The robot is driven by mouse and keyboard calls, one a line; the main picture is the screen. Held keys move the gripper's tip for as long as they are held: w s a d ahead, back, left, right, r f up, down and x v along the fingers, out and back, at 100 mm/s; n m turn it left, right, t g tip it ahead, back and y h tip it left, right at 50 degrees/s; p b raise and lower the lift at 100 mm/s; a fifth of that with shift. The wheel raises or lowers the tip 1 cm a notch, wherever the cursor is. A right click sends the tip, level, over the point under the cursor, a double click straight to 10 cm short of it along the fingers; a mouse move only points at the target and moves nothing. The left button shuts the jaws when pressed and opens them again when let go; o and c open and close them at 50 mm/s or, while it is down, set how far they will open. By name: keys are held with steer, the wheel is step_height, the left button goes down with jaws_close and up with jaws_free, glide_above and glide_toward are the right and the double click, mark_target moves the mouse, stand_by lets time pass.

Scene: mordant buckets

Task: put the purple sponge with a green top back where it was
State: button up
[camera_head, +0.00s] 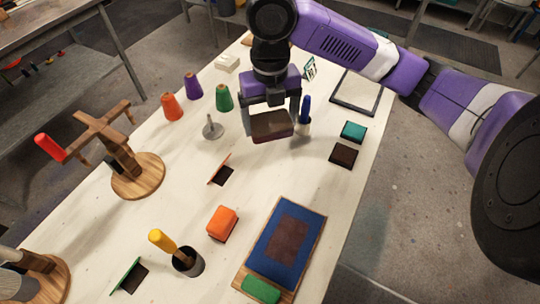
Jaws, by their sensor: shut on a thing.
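My gripper (269,112) is shut on a block-shaped sponge (271,127), held between its two fingers over the far middle of the table. The sponge's visible faces look dark brown to dull purple; I cannot make out a green top on it. Whether it touches the table cannot be told. A small block with a teal-green top and dark sides (353,131) lies near the right table edge. A flat dark brown block or patch (343,155) lies just below it in the picture.
A cup with a blue handle (305,107) stands right beside my gripper. A grey disc with a post (212,129) and orange, purple and green cones (223,98) stand left. An orange block (222,223), blue mat (288,240) and yellow-handled tool (162,242) are nearer.

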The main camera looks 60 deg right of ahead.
mark_target(270, 164)
step_height(270, 164, down, 14)
steer(key=shift+f+p, duration=0.1)
steer(key=shift+p, duration=0.4)
steer(key=shift+f, duration=0.2)
steer(key=o, duration=1)
steer(key=shift+r, duration=0.1)
steer(key=shift+o, duration=0.2)
step_height(270, 164, up, 12)
steer(key=shift+r+b, duration=0.15)
steer(key=shift+b, duration=0.3)
